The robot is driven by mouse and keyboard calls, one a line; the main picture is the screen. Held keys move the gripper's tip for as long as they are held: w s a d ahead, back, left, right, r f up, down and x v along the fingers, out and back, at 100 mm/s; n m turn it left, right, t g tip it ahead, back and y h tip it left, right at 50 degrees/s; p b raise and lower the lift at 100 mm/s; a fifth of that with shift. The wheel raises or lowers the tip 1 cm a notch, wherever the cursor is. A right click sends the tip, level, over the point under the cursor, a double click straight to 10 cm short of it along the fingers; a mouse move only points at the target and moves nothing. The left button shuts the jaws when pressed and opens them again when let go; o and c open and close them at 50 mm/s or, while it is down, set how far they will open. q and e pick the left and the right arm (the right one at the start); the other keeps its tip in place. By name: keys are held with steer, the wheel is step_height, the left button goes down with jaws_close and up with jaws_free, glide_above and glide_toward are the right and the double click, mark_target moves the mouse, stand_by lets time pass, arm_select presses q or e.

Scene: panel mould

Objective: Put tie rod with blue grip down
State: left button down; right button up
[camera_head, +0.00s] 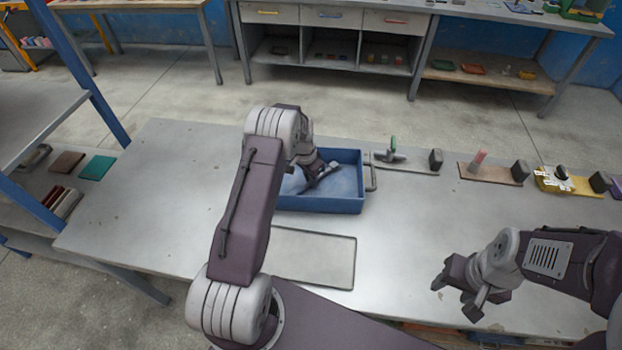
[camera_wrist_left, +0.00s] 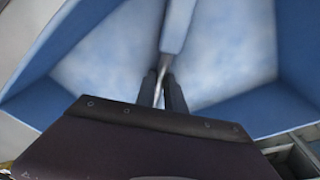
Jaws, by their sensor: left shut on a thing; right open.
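The tie rod with the blue grip (camera_wrist_left: 177,28) shows in the left wrist view as a pale blue handle with a thin metal shaft. My left gripper (camera_wrist_left: 160,92) is shut on the metal shaft, with the grip reaching away toward the top of the picture. The rod is inside or over a blue bin (camera_head: 345,208); whether it touches the bin floor I cannot tell. In the head view my left gripper (camera_head: 324,174) is down in the bin, and I cannot make out the rod there. My right gripper (camera_head: 455,298) is open and empty over the table's right front part.
A thin dark-edged flat panel (camera_head: 318,262) lies in front of the bin on the grey table (camera_head: 150,190). The table's left is clear.

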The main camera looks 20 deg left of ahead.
mark_target(307, 184)
arm_select(q)
steer(key=shift+s+f, duration=0.1)
steer(key=shift+f, duration=0.05)
steer(key=c, duration=1.4)
jaws_free()
step_height(307, 184, up, 12)
steer(key=s, duration=0.2)
steer(key=s+d+r+n, duration=0.1)
steer(key=s+d, duration=0.3)
steer(key=s, duration=0.8)
steer(key=s+d+r+n, duration=0.1)
steer(key=s+d+n, duration=0.3)
steer(key=s, duration=0.7)
steer(key=shift+s+d+r+y, duration=0.3)
steer(key=shift+s+d, duration=0.1)
steer(key=shift+d, duration=0.25)
